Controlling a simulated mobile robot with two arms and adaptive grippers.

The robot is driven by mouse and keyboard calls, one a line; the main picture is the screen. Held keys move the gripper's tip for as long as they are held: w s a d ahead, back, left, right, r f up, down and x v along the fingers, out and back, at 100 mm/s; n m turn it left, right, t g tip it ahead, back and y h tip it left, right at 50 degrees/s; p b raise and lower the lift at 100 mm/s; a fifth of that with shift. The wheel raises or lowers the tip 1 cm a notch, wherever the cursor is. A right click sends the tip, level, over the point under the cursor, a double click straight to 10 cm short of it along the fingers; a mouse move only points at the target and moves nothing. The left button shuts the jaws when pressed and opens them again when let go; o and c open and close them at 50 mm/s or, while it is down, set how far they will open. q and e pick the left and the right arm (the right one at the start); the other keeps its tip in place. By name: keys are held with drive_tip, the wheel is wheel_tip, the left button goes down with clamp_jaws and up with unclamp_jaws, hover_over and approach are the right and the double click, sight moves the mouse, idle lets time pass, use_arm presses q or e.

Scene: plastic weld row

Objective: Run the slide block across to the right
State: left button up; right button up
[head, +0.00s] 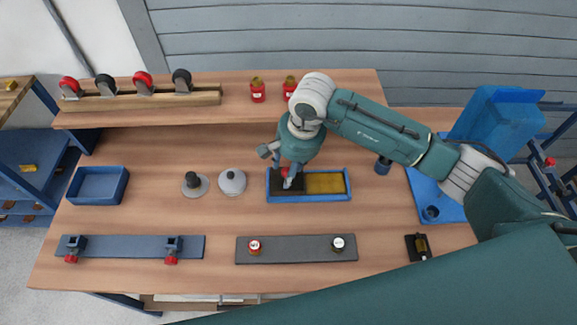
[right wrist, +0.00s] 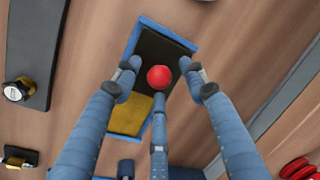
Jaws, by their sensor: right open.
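The slide block (head: 287,185) is dark and sits at the left end of a blue-edged tray (head: 309,200). The tray's yellow bed (head: 325,183) is bare on the right. A red knob (right wrist: 159,77) stands on the block. In the right wrist view, the dark block (right wrist: 160,48) fills the upper part of the tray and the yellow bed (right wrist: 130,115) the lower. My right gripper (head: 287,174) is open over the block, its fingers spread around the knob; I cannot tell whether they touch it. My left gripper is not in view.
A grey plate (head: 296,249) with two small knobs lies in front of the tray. A white domed piece (head: 232,181) and a dark-knobbed disc (head: 195,184) stand to the left. A raised wooden shelf (head: 330,90) runs behind. A blue bin (head: 97,184) is far left.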

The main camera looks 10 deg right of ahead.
drive_tip(key=shift+c, duration=0.3)
clamp_jaws()
drive_tip(key=d+b, duration=0.2)
drive_tip(key=d, duration=0.1)
drive_tip(key=s+d+b, duration=0.1)
drive_tip(key=d+b, duration=0.1)
drive_tip(key=d, duration=0.2)
drive_tip(key=s+d+b, duration=0.1)
drive_tip(key=d+b, duration=0.1)
drive_tip(key=d, duration=0.2)
drive_tip(key=shift+d, duration=0.15)
drive_tip(key=shift+r, duration=0.1)
drive_tip(key=shift+c, duration=1.1)
unclamp_jaws()
drive_tip(key=shift+o, duration=1.4)
drive_tip(key=shift+d, duration=0.1)
drive_tip(key=shift+s, duration=0.1)
